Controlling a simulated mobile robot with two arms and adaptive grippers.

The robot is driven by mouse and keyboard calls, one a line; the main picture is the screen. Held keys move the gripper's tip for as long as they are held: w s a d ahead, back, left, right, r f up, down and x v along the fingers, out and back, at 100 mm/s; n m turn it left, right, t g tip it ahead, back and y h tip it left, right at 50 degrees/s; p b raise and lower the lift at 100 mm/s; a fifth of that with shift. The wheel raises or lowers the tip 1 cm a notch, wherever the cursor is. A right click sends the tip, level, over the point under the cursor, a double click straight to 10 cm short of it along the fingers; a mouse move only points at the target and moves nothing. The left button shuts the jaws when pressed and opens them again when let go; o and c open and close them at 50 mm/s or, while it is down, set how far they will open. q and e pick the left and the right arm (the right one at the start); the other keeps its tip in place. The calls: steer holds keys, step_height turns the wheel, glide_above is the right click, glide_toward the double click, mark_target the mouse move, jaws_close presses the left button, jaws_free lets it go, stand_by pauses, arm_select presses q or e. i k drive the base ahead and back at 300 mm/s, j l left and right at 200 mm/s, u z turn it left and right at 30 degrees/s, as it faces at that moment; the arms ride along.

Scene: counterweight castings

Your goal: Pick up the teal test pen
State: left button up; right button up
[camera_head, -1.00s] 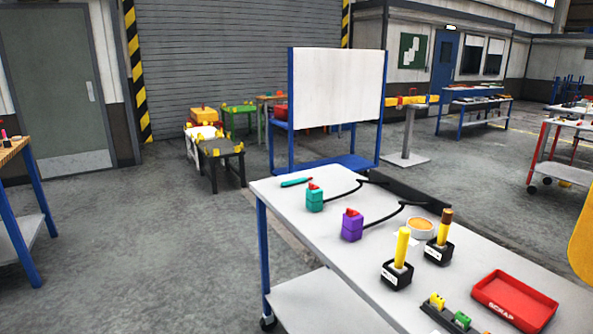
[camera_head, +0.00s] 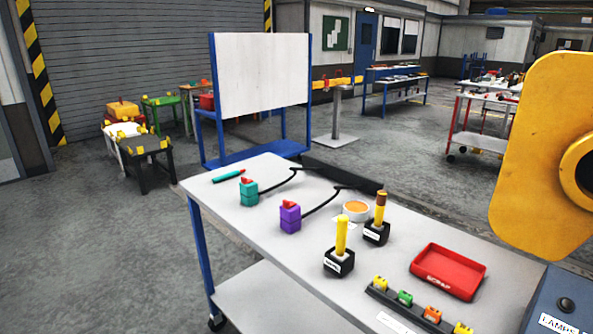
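The teal test pen (camera_head: 229,176) lies flat near the far left corner of the white-topped workbench (camera_head: 215,194). It is a slim teal stick, with nothing touching it. A teal block with a red top (camera_head: 248,193) stands just in front of it, a dark cable running from it. Neither of my grippers shows in the head view. A large yellow rounded part at the right edge is likely one of my own arm links.
A purple block (camera_head: 290,217), two black holders with yellow (camera_head: 339,261) and brown-topped (camera_head: 377,231) sticks, an orange-filled dish (camera_head: 356,208), a red SCRAP tray (camera_head: 448,272) and a strip of small coloured parts (camera_head: 405,298) stand on the bench. Open floor (camera_head: 100,240) lies left.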

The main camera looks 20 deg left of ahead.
mark_target(231, 174)
steer(key=j+z, duration=0.3)
steer(key=j, duration=0.35)
steer(key=j+z, duration=0.25)
steer(key=j, duration=0.45)
steer(key=j+z, duration=0.3)
steer(key=j, duration=0.35)
steer(key=k+j+z, duration=0.15)
steer(key=j+z, duration=0.15)
steer(key=j, duration=0.35)
